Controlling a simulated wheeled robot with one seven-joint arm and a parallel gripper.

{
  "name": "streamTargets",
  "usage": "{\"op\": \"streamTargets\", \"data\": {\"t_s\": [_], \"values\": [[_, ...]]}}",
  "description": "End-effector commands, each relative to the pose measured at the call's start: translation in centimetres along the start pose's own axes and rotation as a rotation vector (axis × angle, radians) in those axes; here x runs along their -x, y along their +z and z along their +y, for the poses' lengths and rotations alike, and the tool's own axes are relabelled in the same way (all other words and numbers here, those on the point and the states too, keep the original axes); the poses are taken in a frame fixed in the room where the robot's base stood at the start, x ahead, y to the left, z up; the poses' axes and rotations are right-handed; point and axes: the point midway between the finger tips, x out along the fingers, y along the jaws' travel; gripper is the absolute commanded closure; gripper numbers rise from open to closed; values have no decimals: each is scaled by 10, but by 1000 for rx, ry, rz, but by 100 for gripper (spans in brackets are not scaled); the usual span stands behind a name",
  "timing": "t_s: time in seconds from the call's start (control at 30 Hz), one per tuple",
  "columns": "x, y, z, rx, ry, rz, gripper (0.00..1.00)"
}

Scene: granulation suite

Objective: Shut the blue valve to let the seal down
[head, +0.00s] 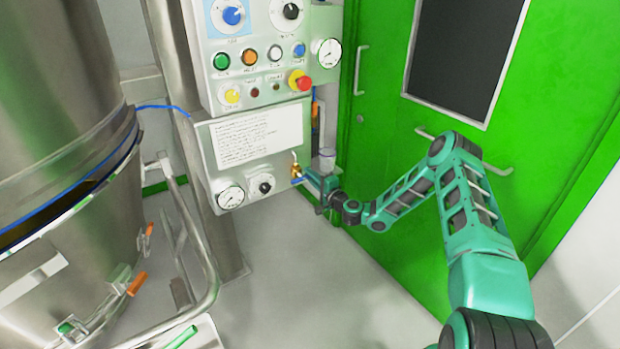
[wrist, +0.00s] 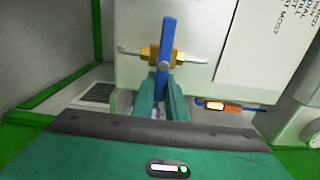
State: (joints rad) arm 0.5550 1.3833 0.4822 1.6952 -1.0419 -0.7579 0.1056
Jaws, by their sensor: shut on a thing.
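The blue valve has a brass body (wrist: 151,55) on a thin metal pipe, with a flat blue lever (wrist: 168,38) across it. In the wrist view the lever stands roughly at right angles to the pipe. In the head view the brass valve (head: 296,168) sits at the lower right edge of the control panel. My gripper (wrist: 163,88) is shut on one end of the blue lever, with its two fingers on either side. In the head view my gripper (head: 312,181) reaches the valve from the right, and its fingertips are small there.
The control panel (head: 235,112) carries buttons, knobs, a placard and a lower gauge (head: 231,196). A steel vessel (head: 60,90) with a blue seal line stands at left, with a tubular rail (head: 205,270) beside it. A green door (head: 400,250) is behind my arm. Grey floor is open between.

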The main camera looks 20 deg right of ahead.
Motion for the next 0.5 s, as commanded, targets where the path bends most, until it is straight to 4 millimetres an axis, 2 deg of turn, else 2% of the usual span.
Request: {"op": "streamTargets", "data": {"t_s": [0.03, 0.1, 0.37, 0.5], "values": [[3, -5, 7, 4, 11, 9, 80], [3, -5, 6, 3, 10, 8, 69], [2, -2, 3, 2, 5, 3, 69], [9, -2, 3, 2, 6, 2, 69]]}}
